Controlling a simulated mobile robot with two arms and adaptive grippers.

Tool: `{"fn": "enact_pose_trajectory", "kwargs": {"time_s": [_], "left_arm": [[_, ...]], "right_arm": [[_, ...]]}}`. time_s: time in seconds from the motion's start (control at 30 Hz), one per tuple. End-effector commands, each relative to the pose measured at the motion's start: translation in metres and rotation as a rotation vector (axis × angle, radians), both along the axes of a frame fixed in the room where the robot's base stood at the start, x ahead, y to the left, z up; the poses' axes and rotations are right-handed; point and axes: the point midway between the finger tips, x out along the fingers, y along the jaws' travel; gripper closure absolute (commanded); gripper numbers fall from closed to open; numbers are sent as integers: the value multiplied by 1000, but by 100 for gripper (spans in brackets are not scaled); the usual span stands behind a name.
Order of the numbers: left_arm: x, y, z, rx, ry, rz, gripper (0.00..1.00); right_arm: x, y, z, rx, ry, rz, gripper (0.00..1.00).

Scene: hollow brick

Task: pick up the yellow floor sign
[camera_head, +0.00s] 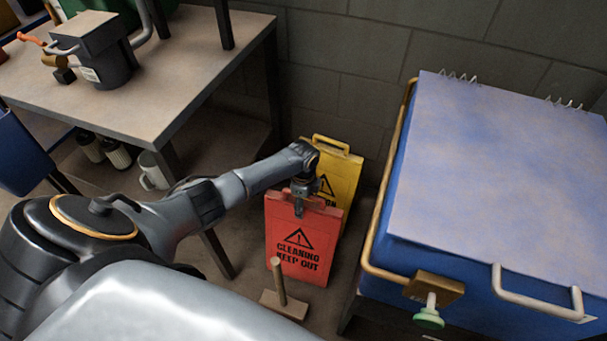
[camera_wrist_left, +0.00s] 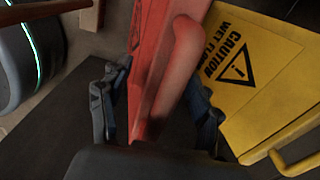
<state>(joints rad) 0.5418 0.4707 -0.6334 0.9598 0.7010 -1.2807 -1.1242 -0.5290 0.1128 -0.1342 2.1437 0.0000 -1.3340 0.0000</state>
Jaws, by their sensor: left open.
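The yellow floor sign (camera_head: 345,176) stands on the floor near the wall, partly hidden behind a red sign (camera_head: 296,240) and my left arm. In the left wrist view the yellow sign (camera_wrist_left: 240,75) shows its "CAUTION WET FLOOR" face at the right, with its handle at the lower right. My left gripper (camera_head: 299,208) is at the top edge of the red sign, in front of the yellow one. It is open, and in the left wrist view the red sign's handle (camera_wrist_left: 177,65) lies between its fingers. I cannot tell whether they touch it. My right gripper is out of view.
A blue chest (camera_head: 372,240) with a pale lid stands close at the right. A wooden block with an upright handle (camera_head: 283,298) stands on the floor before the red sign.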

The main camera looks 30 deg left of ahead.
Motion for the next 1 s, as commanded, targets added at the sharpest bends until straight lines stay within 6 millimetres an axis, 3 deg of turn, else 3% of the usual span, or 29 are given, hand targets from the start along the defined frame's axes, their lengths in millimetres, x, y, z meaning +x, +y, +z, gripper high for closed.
{"fn": "enact_pose_trajectory", "kwargs": {"time_s": [0.37,0.67,1.0], "left_arm": [[0,0,-5,0,0,-1,37],[0,0,-5,0,0,-1,98],[1,0,-4,0,-2,-1,100]], "right_arm": [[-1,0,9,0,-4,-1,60],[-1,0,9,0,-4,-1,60],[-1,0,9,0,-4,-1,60]]}}
